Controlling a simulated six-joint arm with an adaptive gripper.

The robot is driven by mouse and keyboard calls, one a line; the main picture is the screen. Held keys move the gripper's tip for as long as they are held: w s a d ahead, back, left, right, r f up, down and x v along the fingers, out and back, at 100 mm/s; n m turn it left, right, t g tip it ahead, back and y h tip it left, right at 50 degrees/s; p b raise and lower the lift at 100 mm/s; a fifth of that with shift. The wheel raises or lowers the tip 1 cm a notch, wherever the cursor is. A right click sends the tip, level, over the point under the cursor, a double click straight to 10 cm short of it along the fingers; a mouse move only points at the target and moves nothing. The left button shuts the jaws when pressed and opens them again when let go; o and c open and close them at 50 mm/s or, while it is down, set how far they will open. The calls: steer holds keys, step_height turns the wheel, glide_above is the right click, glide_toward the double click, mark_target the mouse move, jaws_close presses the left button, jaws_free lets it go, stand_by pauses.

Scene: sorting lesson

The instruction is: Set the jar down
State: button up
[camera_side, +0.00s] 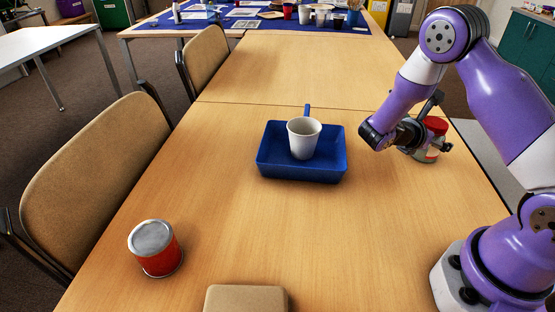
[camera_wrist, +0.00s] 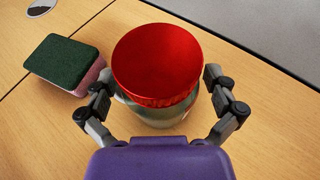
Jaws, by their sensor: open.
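The jar has a red lid and a pale body. In the side view the jar (camera_side: 434,128) is upright at the table's right edge, partly hidden by my gripper (camera_side: 428,146). In the wrist view the jar (camera_wrist: 157,64) fills the middle, seen from above. My gripper (camera_wrist: 160,105) is open, with one finger on each side of the jar. The jar appears to rest on the table; I cannot tell whether either finger touches it.
A green-topped sponge (camera_wrist: 66,62) lies left of the jar in the wrist view. A blue tray (camera_side: 300,172) holds a white cup (camera_side: 304,139) mid-table. A red can (camera_side: 155,250) stands front left, and a tan box (camera_side: 245,299) is at the front edge. The table (camera_side: 230,215) between them is clear.

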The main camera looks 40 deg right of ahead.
steer(key=c, duration=1.3)
